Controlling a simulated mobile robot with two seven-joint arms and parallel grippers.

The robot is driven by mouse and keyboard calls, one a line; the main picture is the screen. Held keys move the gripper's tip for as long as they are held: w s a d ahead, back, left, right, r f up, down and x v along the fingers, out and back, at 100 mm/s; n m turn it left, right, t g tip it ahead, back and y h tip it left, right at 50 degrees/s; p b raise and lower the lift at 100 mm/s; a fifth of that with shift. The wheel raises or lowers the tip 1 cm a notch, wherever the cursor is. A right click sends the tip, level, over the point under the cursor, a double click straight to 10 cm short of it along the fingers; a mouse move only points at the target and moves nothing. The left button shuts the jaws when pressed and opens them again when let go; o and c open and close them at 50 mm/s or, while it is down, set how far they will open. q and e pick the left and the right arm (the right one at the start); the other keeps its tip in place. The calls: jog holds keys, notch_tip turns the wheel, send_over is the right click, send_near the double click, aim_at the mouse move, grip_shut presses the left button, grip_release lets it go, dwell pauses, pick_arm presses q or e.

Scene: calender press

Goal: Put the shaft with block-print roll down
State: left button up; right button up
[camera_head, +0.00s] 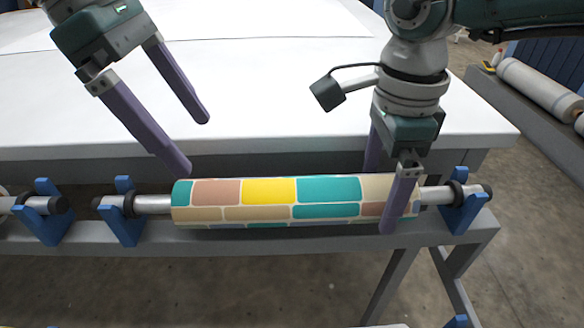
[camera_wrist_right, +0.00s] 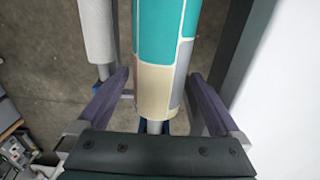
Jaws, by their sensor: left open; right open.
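The block-print roll (camera_head: 258,201), patterned in teal, yellow, tan and brown, sits on a metal shaft (camera_head: 154,204). The shaft lies level, its ends on the left blue cradle (camera_head: 124,225) and the right blue cradle (camera_head: 462,214) of a grey rack. My left gripper (camera_head: 192,142) is open and empty, above and behind the roll's left end. My right gripper (camera_head: 384,195) is open, its fingers on either side of the roll's right end. In the right wrist view the roll (camera_wrist_right: 158,85) runs between the spread purple fingers, with the shaft end partly hidden by the gripper body.
A grey rack beam (camera_head: 300,240) carries the cradles. Another shaft end rests in a blue cradle (camera_head: 47,222) at the left. A white table (camera_head: 270,90) stands behind the rack. A bench with pale rolls (camera_head: 540,85) is at the right. Bare floor lies in front.

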notch_tip(320, 180, up, 11)
jog(key=shift+f, duration=0.1)
dwell(0.6)
